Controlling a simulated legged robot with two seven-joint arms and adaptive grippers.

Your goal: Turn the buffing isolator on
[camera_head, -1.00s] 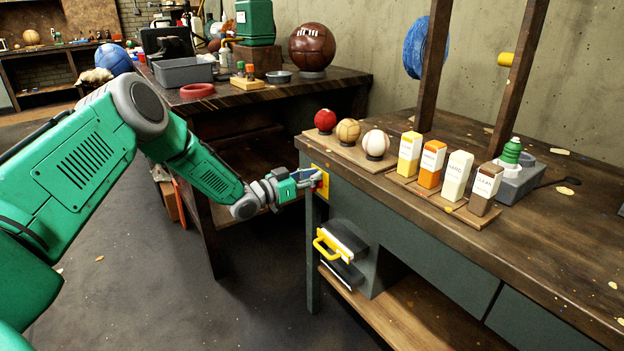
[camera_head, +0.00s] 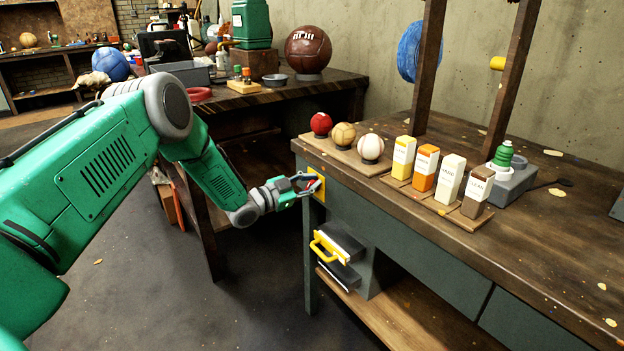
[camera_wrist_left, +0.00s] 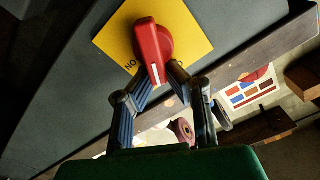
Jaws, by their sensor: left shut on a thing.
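The isolator is a red rotary knob (camera_wrist_left: 152,45) on a yellow plate (camera_wrist_left: 195,30), with a white line on its handle. In the left wrist view the white line points down the picture, and dark letters are partly visible on the plate left of the knob. In the head view the yellow plate (camera_head: 320,194) is on the end of the grey-green workbench. My left gripper (camera_head: 312,185) is shut on the knob's handle; its two fingers flank the handle in the left wrist view (camera_wrist_left: 160,78). My right gripper is not in view.
The workbench top (camera_head: 540,250) carries a red ball (camera_head: 321,123), two paler balls, several labelled cartons (camera_head: 451,178) and a green-topped bottle (camera_head: 503,155). A yellow-handled unit (camera_head: 335,245) hangs below the plate. A dark table (camera_head: 290,95) stands behind my arm.

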